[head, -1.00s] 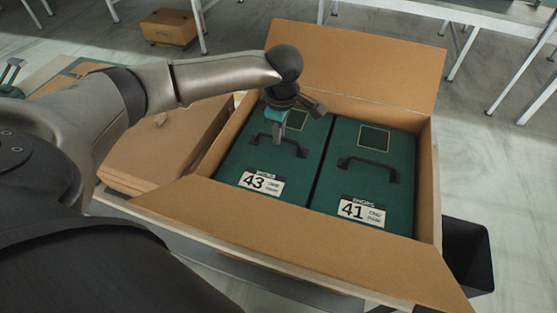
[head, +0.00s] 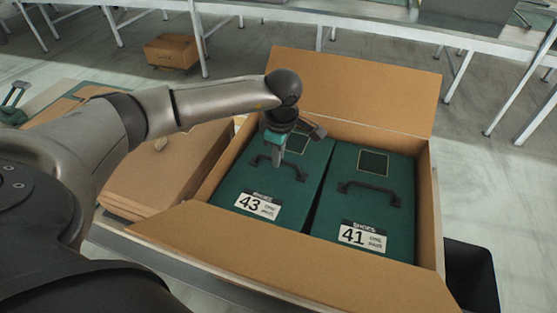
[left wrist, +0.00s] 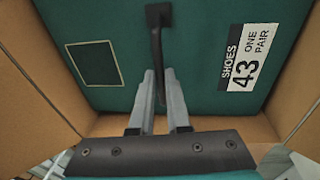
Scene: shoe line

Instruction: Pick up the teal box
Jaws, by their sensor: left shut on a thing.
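The teal box marked 43 (head: 228,180) sits in the left half of an open cardboard carton (head: 330,258). It is turned slightly, and a dark gap shows between it and the teal box marked 41 (head: 330,210) on its right. My left gripper (head: 278,164) is shut on the black handle of box 43. In the left wrist view, the fingers (left wrist: 160,90) close around the handle (left wrist: 157,35), and the box's lid (left wrist: 200,50) with its 43 label fills the middle. My right gripper is not in view.
The carton's walls stand close around both boxes, with its flaps folded outward. Flat brown cardboard (head: 165,175) lies left of the carton. A dark bin (head: 470,275) stands at the right. A table (head: 370,35) and a small brown carton (head: 172,51) are behind.

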